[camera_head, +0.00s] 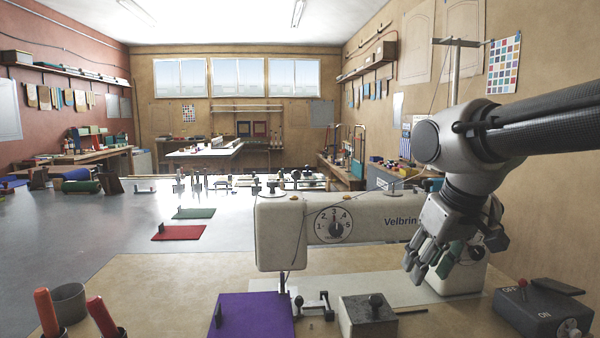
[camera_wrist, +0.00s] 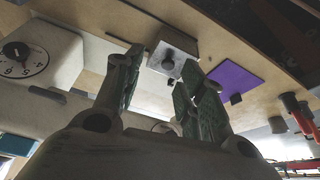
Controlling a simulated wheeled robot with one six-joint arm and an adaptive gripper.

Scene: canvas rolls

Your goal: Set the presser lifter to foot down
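No part is readably labelled as presser lifter. A grey box with an upright black knob (camera_head: 368,318) sits in front of the machine and shows between my fingers in the wrist view (camera_wrist: 172,62). A small black lever fitting (camera_head: 318,304) is left of it, beside the needle area. My gripper (camera_head: 430,262) is open and empty, in front of the machine's right part, above and right of the knobbed box.
A switch box (camera_head: 545,308) marked OFF and ON stands at the right. Orange-handled tools (camera_head: 46,312) and a grey cup (camera_head: 69,300) are at the lower left. Bench between box and switch is mostly clear.

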